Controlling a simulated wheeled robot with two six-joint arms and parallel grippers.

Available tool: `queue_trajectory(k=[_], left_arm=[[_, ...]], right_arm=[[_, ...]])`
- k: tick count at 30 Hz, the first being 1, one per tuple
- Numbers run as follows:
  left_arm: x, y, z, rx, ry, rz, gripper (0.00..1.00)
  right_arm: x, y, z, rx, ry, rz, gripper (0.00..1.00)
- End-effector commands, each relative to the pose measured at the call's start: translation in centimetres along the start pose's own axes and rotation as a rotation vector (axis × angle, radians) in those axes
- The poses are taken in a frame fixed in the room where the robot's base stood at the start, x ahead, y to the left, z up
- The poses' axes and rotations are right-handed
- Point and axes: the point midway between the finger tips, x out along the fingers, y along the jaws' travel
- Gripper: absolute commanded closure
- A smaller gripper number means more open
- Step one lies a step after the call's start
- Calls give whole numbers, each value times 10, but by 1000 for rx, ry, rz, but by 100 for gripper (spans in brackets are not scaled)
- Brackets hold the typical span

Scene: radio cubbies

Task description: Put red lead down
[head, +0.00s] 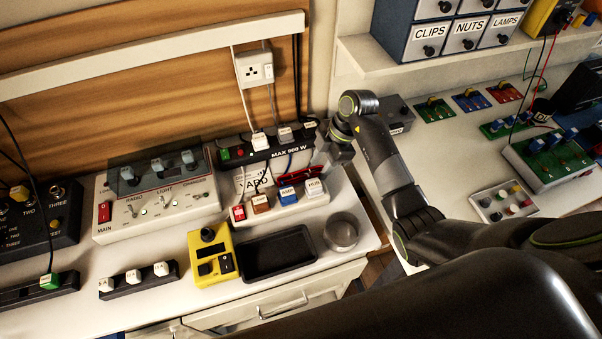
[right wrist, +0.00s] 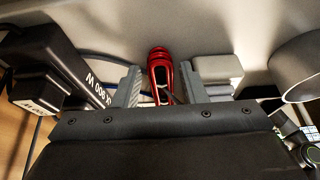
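The red lead shows in the right wrist view as a glossy red clip-like end (right wrist: 160,66) with a dark slot. In the head view its red body (head: 293,174) lies just behind the white socket strip (head: 300,208). My right gripper (right wrist: 160,88) is open, with a finger on each side of the red end and gaps showing between. In the head view the right gripper (head: 328,160) is low over the bench, beside the lead's right end. Whether the lead rests on the bench is hard to tell. My left gripper is out of view.
A black power strip (head: 265,146) with plugs lies behind the lead. A metal cup (head: 342,232), a black tray (head: 279,255) and a yellow box (head: 212,254) stand in front. A grey box (head: 394,112) stands to the right. Bare bench is scarce around the gripper.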

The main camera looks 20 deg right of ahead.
Motion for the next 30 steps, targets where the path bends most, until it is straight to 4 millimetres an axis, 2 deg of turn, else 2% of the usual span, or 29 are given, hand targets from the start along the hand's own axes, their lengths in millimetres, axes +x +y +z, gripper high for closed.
queue_trajectory(k=[3,10,18,26,30], left_arm=[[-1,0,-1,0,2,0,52],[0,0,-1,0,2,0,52],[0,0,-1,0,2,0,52],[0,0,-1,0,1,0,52],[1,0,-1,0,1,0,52]], right_arm=[[9,0,0,1,0,-1,62],[10,0,0,0,-1,0,63],[10,0,0,0,-1,0,98],[6,0,-1,-1,-1,1,100],[-12,1,-9,-4,-2,5,100]])
